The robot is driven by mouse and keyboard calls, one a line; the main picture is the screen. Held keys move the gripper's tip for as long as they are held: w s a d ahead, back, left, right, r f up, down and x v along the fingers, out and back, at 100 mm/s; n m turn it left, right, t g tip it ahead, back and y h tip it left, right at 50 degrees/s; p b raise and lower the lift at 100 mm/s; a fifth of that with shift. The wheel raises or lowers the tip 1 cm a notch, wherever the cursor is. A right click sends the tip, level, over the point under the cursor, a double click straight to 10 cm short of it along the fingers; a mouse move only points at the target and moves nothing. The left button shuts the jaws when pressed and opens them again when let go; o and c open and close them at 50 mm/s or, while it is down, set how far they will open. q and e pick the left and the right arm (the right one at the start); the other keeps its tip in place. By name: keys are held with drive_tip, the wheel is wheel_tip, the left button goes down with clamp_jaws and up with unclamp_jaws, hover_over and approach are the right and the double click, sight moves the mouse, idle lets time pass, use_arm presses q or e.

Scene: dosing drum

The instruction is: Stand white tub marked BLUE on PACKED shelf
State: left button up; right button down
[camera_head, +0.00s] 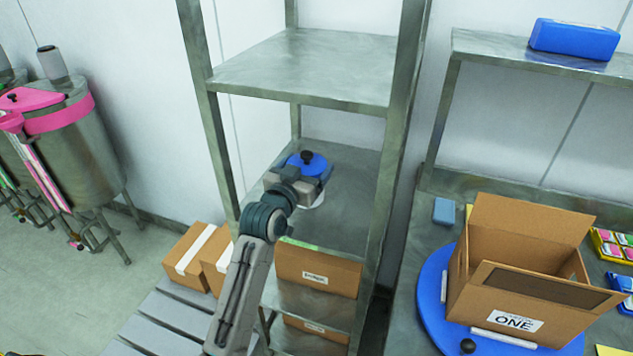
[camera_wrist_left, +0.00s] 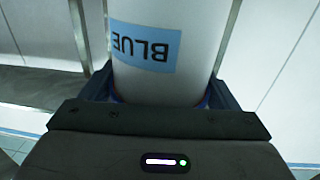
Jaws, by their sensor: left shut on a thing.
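The white tub (camera_wrist_left: 175,80) shows upside down in the left wrist view, with a light blue label reading BLUE. In the head view its blue lid (camera_head: 300,163) with a black knob shows above my left gripper (camera_head: 306,181). My left gripper is shut on the tub, its jaws on either side of it. The tub is at the middle shelf (camera_head: 348,185) of the metal rack; I cannot tell whether its base touches. No PACKED marking is readable. My right gripper is not in view.
An empty upper shelf (camera_head: 310,65) is above the tub. Cardboard boxes stand below, one with a small label (camera_head: 315,278). Rack posts flank the arm. At right, an open carton marked ONE (camera_head: 520,270) sits on a blue turntable (camera_head: 433,285). Steel drums stand at left.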

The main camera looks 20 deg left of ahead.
use_arm(q)
drive_tip(key=shift+s+f, duration=0.2)
drive_tip(key=shift+f, duration=1.05)
wheel_tip(320, 180, down, 4)
drive_tip(key=shift+w+f+p, duration=0.1)
drive_tip(key=shift+w+p, duration=0.05)
drive_tip(key=shift+p, duration=0.3)
drive_tip(key=shift+f, duration=0.1)
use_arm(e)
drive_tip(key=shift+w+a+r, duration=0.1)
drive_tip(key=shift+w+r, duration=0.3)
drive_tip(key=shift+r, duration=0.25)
use_arm(q)
drive_tip(key=o, duration=1.1)
drive_tip(key=shift+f, duration=0.1)
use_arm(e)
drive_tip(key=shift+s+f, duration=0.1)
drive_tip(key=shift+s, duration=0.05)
